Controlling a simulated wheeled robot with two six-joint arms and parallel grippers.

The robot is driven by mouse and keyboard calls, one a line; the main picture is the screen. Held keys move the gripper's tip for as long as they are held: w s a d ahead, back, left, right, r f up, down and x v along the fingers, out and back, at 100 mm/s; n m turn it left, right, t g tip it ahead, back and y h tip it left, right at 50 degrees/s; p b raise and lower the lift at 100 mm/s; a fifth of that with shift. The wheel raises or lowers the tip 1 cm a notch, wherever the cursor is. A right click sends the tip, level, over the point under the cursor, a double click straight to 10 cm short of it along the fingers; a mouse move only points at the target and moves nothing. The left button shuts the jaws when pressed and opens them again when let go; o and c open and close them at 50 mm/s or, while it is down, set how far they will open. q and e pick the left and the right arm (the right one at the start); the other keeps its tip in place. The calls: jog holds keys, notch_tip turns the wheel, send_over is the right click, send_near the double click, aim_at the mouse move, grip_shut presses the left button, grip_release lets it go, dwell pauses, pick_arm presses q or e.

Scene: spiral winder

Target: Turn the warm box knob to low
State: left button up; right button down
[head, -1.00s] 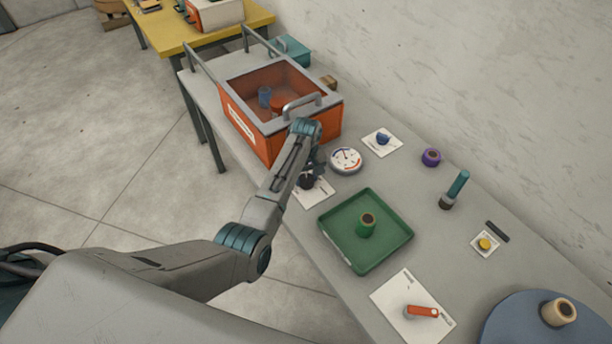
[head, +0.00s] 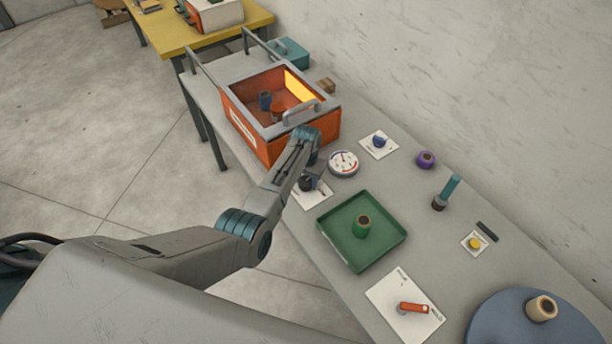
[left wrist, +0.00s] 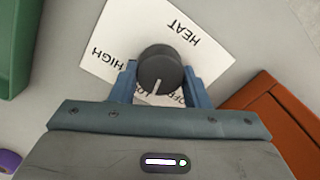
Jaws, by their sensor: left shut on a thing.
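The warm box (head: 262,139) is orange with a grey rim, and a yellow panel (head: 299,87) glows inside it. The warm box knob (left wrist: 160,68) is black with a white pointer line, on a white card (left wrist: 118,38) marked HEAT and HIGH; LOW and OFF are partly covered. In the left wrist view the pointer aims down toward my gripper, between the partly hidden LOW and OFF lettering. My left gripper (left wrist: 158,82) is shut on the knob, one blue finger on each side. In the head view my wrist partly hides the knob (head: 306,184). My right gripper is not in view.
A round gauge (head: 343,163) stands beside the box. A blue knob (head: 379,142), purple ring (head: 426,159) and red lever (head: 413,308) are on the same grey table.

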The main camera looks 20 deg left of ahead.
aim_at(307, 180)
pick_arm(q)
jog(key=shift+r+m+p, duration=0.1)
jog(key=shift+m+p, duration=0.35)
jog(key=shift+m, duration=0.95)
jog(key=shift+d, duration=0.1)
jog(key=o, duration=1)
notch_tip(307, 180, up, 11)
jog(key=shift+f+b, duration=0.15)
jog(key=shift+b, duration=0.5)
